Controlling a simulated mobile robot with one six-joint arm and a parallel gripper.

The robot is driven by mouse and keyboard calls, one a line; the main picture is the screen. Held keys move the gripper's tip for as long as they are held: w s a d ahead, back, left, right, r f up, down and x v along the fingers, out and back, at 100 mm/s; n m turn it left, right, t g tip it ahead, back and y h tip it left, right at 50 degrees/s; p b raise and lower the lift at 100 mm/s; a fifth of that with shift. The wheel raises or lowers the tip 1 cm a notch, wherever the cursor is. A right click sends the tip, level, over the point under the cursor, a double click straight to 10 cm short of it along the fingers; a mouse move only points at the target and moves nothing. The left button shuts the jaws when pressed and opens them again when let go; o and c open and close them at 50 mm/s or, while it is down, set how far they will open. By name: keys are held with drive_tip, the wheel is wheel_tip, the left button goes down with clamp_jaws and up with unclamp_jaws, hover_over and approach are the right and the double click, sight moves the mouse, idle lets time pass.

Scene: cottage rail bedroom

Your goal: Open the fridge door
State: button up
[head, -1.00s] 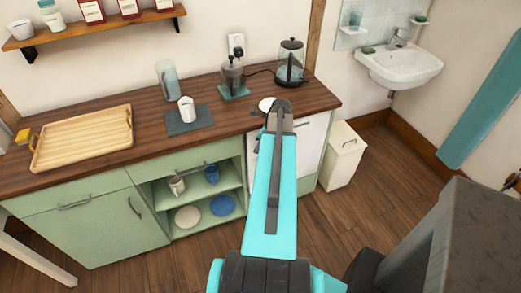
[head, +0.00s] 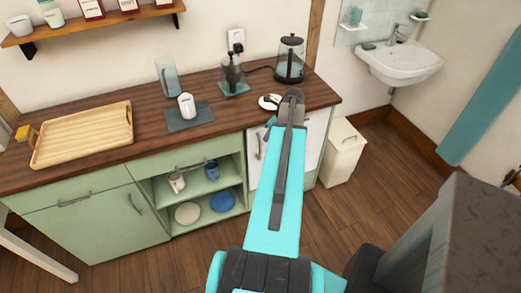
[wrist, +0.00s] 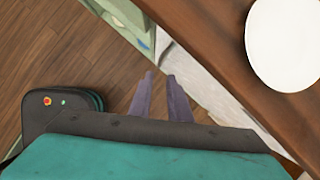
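The white fridge front (head: 316,140) is under the right end of the wooden counter, partly hidden behind my arm. A grey upright handle (head: 258,147) shows on its left side. In the wrist view, part of the white front (wrist: 187,75) shows below the counter edge, beyond my fingers. My gripper (wrist: 160,77) has its two fingers apart, with only floor visible between them. It appears empty and clear of the fridge front. In the head view, the arm hides the fingers.
The wooden counter (head: 75,169) overhangs close to my gripper and carries a white plate (wrist: 285,45), a kettle (head: 290,60) and a tray (head: 83,133). A white bin (head: 341,153) stands right of the fridge. The floor (head: 390,165) in front is clear.

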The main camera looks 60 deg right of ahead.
drive_tip(key=b, duration=0.8)
hover_over(260, 158)
drive_tip(key=shift+w+d+f, duration=0.1)
drive_tip(key=shift+d+f, duration=0.05)
drive_tip(key=shift+f, duration=2.8)
drive_tip(key=shift+w+d+f, duration=0.1)
drive_tip(key=shift+f, duration=2.8)
clamp_jaws()
drive_tip(key=shift+s+d, duration=0.1)
